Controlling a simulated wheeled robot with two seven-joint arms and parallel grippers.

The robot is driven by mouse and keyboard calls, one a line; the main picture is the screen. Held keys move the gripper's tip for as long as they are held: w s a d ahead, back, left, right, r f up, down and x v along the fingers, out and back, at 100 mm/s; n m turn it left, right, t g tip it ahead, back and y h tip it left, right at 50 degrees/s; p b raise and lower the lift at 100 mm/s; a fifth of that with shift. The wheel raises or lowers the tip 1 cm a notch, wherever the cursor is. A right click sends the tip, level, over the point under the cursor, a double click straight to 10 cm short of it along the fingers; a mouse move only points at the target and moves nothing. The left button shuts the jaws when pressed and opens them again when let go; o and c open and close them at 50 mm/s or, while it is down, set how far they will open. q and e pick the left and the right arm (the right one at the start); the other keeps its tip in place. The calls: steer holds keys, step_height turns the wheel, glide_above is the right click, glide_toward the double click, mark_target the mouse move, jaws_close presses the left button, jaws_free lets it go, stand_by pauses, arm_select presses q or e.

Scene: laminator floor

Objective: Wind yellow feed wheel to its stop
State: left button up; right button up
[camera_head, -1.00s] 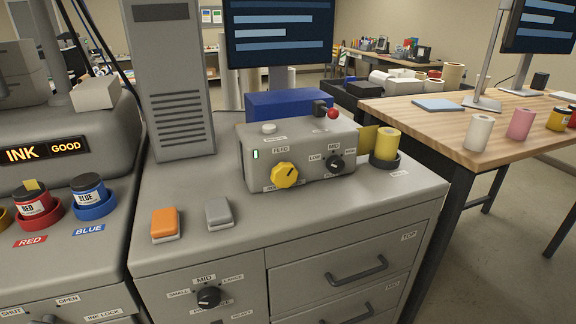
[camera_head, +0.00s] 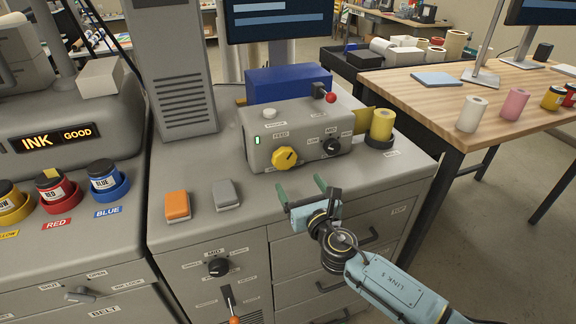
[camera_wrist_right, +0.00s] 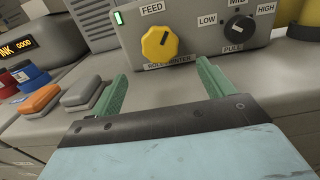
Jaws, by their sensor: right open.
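The yellow feed wheel (camera_head: 286,158) is a lobed knob with a dark pointer mark, on the front of a grey box under a FEED label. It also shows in the right wrist view (camera_wrist_right: 159,44), straight ahead of and between the two fingers. My right gripper (camera_head: 300,190) is open and empty, with green fingers, in front of and below the wheel, apart from it. It also shows in the right wrist view (camera_wrist_right: 160,85). My left gripper is not in view.
A black knob (camera_head: 332,146) sits right of the wheel, with a red-tipped lever (camera_head: 329,97) above. Orange (camera_head: 177,205) and grey (camera_head: 226,194) buttons lie left on the cabinet top. A yellow roll (camera_head: 382,124) stands right of the box.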

mark_target(286, 162)
steer(key=b+x, duration=0.2)
steer(key=x, duration=0.6)
steer(key=shift+f, duration=0.15)
steer(key=shift+w+a+b, duration=0.15)
steer(key=shift+w+b, duration=0.25)
steer(key=shift+w, duration=0.2)
steer(key=c, duration=1)
